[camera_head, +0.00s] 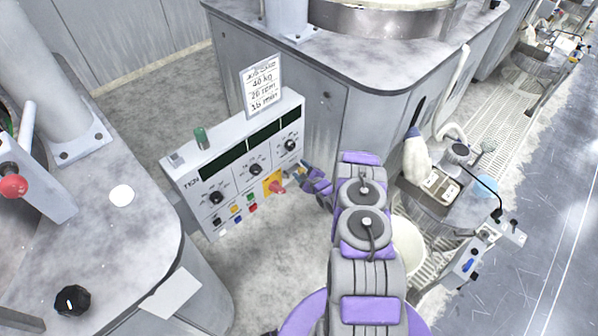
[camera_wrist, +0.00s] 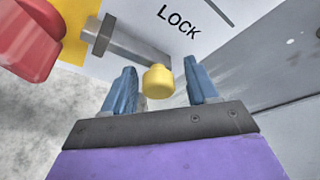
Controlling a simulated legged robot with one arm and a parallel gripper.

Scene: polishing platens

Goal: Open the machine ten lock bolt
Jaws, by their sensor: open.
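The machine ten panel (camera_head: 238,165) is a light grey box labelled TEN in the head view. My gripper (camera_head: 303,172) is at its lower right side, beside a red knob (camera_head: 277,187) on a yellow plate. In the wrist view, a yellow round knob (camera_wrist: 158,81) sits between the two blue fingers of my gripper (camera_wrist: 160,70). The fingers are open, with a gap on each side of the knob. A grey metal bar (camera_wrist: 132,46) lies just behind, below the word LOCK (camera_wrist: 179,22).
The red knob (camera_wrist: 25,38) is close at the upper left in the wrist view. A sign (camera_head: 262,86) stands above the panel. A grey machine cabinet (camera_head: 335,110) stands behind it. A worktop with a black knob (camera_head: 72,300) is at the left.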

